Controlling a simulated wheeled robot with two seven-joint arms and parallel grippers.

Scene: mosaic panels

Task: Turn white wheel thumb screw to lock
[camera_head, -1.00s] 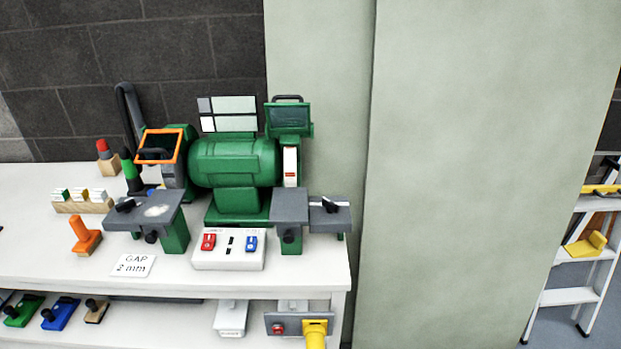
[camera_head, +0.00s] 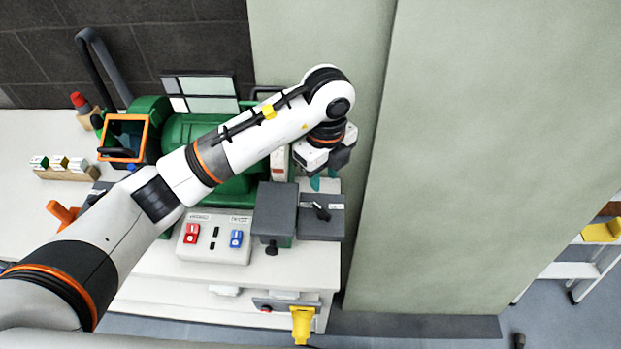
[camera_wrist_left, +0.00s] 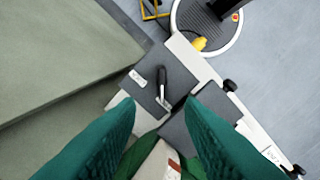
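The green bench grinder (camera_head: 190,128) stands on the bench, and its white wheel side (camera_head: 279,163) is at the right. In front of it is a grey tool rest (camera_head: 274,210). Beside that is a darker plate (camera_head: 310,229) with a short black lever (camera_head: 321,212) and a small label. A black knob (camera_head: 271,248) sticks out below the rest; which is the thumb screw I cannot tell. My left gripper (camera_head: 324,180) is above and behind the plate, its teal fingers open and empty. In the left wrist view the lever (camera_wrist_left: 162,86) shows just beyond the gap between the fingertips (camera_wrist_left: 161,104). My right gripper is not in view.
A switch box (camera_head: 214,252) with red and blue switches is left of the rest. A yellow-handled item (camera_head: 302,322) sticks out below the bench top. A pale green wall (camera_head: 480,140) stands close on the right. My left arm hides part of the grinder.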

